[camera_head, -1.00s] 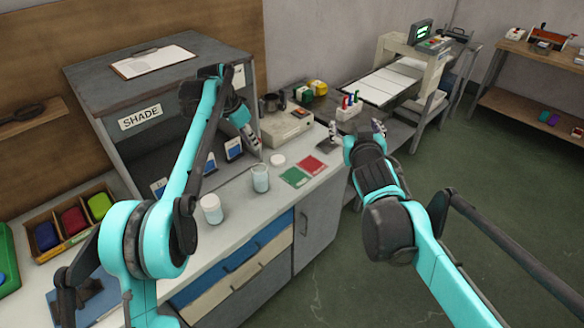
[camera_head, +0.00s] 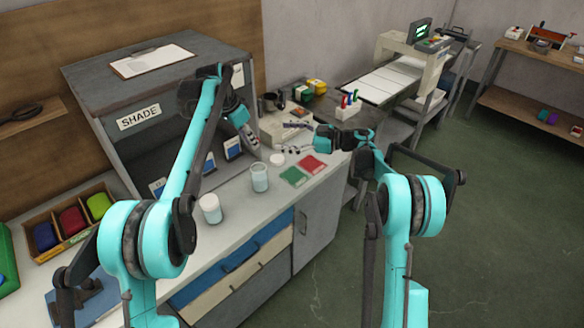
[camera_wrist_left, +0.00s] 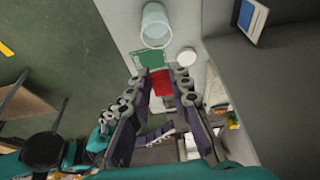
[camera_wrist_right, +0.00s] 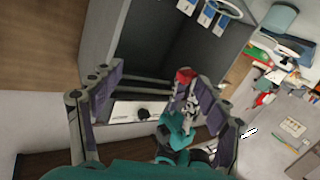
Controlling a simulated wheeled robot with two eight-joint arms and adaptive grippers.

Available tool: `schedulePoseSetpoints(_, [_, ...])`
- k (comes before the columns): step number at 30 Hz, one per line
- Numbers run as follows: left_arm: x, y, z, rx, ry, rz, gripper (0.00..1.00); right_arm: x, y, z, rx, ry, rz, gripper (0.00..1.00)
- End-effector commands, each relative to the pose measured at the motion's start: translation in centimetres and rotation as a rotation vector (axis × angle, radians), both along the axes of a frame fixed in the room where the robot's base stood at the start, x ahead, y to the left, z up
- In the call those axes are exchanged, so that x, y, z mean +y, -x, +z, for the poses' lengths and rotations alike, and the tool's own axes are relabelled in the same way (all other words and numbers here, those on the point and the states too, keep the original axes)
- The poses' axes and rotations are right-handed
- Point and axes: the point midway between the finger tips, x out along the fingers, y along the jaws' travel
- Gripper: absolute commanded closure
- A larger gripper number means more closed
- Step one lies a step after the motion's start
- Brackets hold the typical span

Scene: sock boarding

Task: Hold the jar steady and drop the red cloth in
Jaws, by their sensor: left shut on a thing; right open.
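The glass jar (camera_head: 260,178) stands upright on the counter, and its open mouth shows in the left wrist view (camera_wrist_left: 155,22). My left gripper (camera_head: 257,149) hangs point down just above and behind it. It is shut on a red cloth (camera_wrist_left: 161,84), which also shows at its tip in the right wrist view (camera_wrist_right: 185,76); the head view hides it. A flat red square (camera_head: 312,163) lies beside a green one (camera_head: 294,177) right of the jar. My right gripper (camera_head: 296,139) is open and empty, its fingers pointing left over the counter, apart from the jar.
A white lid (camera_head: 277,160) lies behind the jar, and a lidded jar (camera_head: 211,209) stands to its left. The grey shade cabinet (camera_head: 150,80) rises behind my left arm. A pen holder (camera_head: 347,107) stands at the back right. Counter in front of the jar is free.

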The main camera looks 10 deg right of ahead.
Motion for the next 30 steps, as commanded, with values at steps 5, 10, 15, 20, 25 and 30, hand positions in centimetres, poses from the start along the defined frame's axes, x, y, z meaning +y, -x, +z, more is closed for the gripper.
schedulePoseSetpoints(5, [0.0, 0.0, 0.0, 0.0, 0.0, 0.0, 0.89, -0.9, 2.0, -7.4, 0.157, 0.083, 0.141, 0.24])
schedulePoseSetpoints(10, [0.0, 0.0, 0.0, 0.0, 0.0, 0.0, 0.89, -1.4, 3.2, -10.4, 0.235, 0.123, 0.199, 0.24])
schedulePoseSetpoints(15, [0.0, 0.0, 0.0, 0.0, 0.0, 0.0, 0.89, -0.4, 3.3, -11.3, 0.25, 0.13, 0.211, 0.24])
schedulePoseSetpoints(20, [0.0, 0.0, 0.0, 0.0, 0.0, 0.0, 0.89, 2.3, 2.9, -12.1, 0.247, 0.13, 0.211, 0.24])
schedulePoseSetpoints(25, [0.0, 0.0, 0.0, 0.0, 0.0, 0.0, 0.89, 5.6, 2.3, -13.1, 0.247, 0.129, 0.21, 0.24])
schedulePoseSetpoints(30, [0.0, 0.0, 0.0, 0.0, 0.0, 0.0, 0.89, 8.1, 1.9, -13.9, 0.247, 0.129, 0.208, 0.24])
